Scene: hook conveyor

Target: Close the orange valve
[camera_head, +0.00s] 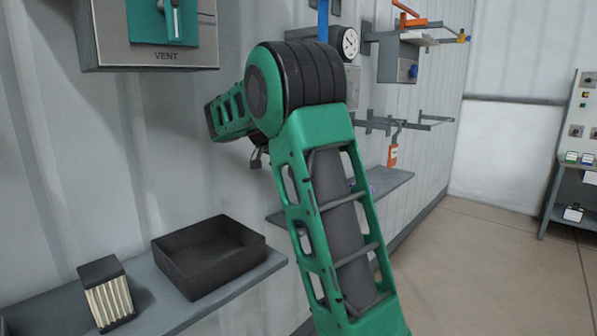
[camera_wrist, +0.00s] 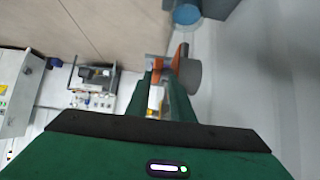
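An orange valve handle (camera_wrist: 181,56) shows in the wrist view beside a grey round body (camera_wrist: 188,76), just past my fingertips. My gripper (camera_wrist: 164,82) points at it with its two green fingers apart and a gap between them. A smaller orange patch and something whitish show in that gap; I cannot tell whether the fingers touch the handle.
A VENT panel (camera_head: 150,35) hangs above. Hooks with an orange tag (camera_head: 392,155) stick out from the wall at right. The floor (camera_head: 490,250) at right is clear.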

